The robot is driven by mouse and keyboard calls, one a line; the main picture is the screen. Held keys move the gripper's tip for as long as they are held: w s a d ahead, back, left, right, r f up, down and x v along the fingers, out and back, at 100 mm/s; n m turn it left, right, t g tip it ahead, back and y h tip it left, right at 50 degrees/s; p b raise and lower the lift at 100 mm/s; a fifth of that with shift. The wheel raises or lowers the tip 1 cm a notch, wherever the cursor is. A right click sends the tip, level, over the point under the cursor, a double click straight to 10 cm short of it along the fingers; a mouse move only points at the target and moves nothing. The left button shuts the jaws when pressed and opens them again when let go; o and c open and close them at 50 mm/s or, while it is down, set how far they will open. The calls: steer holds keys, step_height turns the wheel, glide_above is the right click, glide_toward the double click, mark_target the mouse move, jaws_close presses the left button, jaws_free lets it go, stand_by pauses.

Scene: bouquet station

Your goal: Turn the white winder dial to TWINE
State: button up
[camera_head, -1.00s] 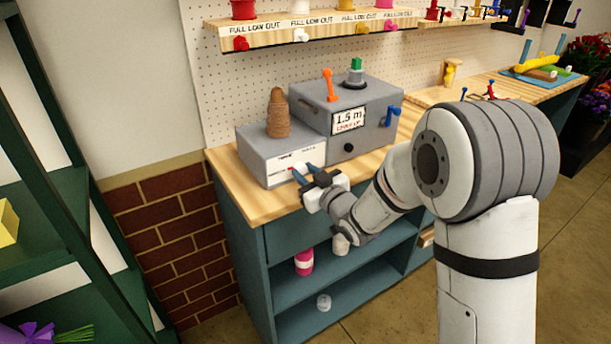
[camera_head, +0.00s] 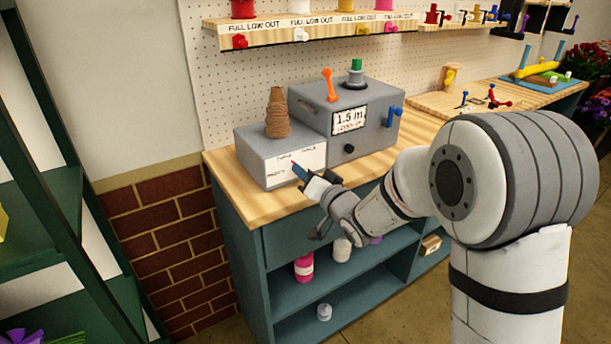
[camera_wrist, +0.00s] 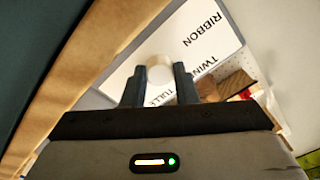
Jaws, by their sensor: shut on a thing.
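The grey winder box (camera_head: 262,160) stands on the left end of the wooden bench, with a white label plate (camera_head: 308,158) on its front. The wrist view shows the plate (camera_wrist: 208,28) with the words RIBBON, TWINE and TULLE, seen rolled over. The white dial (camera_wrist: 160,72) sits on that plate between my two dark blue fingers. My gripper (camera_head: 299,172) is at the plate's front, shut on the dial; the wrist view shows it too (camera_wrist: 160,88). The fingers hide the dial's sides, and I cannot tell which word it points at.
A cone of brown twine (camera_head: 277,115) stands on the winder box. A larger grey box (camera_head: 372,110) with a 1.5 m display, an orange lever (camera_head: 329,85) and a blue handle (camera_head: 394,114) stands just right. The bench front edge lies below my gripper.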

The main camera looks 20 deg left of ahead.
steer(key=shift+m, duration=0.5)
steer(key=shift+r, duration=0.1)
steer(key=o, duration=1)
steer(key=v, duration=0.7)
steer(key=shift+s+d, duration=0.2)
steer(key=shift+d, duration=0.05)
